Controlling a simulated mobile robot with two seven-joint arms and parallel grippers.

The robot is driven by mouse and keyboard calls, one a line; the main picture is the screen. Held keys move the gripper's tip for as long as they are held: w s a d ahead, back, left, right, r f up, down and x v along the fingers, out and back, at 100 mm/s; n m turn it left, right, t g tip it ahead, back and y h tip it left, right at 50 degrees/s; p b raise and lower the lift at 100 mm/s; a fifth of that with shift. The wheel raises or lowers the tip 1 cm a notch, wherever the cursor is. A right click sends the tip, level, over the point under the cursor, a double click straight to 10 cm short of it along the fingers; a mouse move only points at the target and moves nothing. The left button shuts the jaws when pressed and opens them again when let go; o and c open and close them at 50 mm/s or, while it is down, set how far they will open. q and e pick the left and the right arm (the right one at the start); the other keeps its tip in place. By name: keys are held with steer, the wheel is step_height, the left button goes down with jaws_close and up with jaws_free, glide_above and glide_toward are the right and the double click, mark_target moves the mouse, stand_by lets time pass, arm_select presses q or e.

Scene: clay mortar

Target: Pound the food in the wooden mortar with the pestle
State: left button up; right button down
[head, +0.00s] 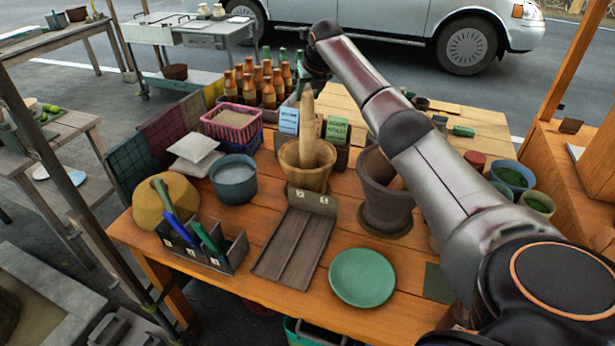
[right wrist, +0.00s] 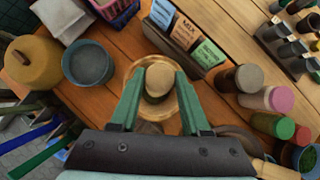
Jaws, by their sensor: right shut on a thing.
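The wooden mortar (head: 307,179) stands near the middle of the table; it also shows below my fingers in the right wrist view (right wrist: 136,80). The light wooden pestle (head: 308,122) stands nearly upright with its lower end inside the mortar bowl. My right gripper (head: 309,84) is above the mortar, shut on the upper part of the pestle. In the right wrist view the green fingers (right wrist: 157,92) lie on both sides of the rounded pestle top (right wrist: 159,77). Food in the mortar is hidden by the pestle and rim. My left gripper is not in view.
A dark clay mortar (head: 385,208) stands right of the wooden one, partly behind my arm. A blue-grey bowl (head: 234,184), spice packets (head: 337,130), brown bottles (head: 268,95) and a tool caddy (head: 205,247) crowd around. A green plate (head: 362,277) lies in front.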

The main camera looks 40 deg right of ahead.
step_height(320, 180, up, 8)
steer(key=shift+r, duration=0.1)
stand_by(0.4)
steer(key=shift+f, duration=0.2)
stand_by(0.3)
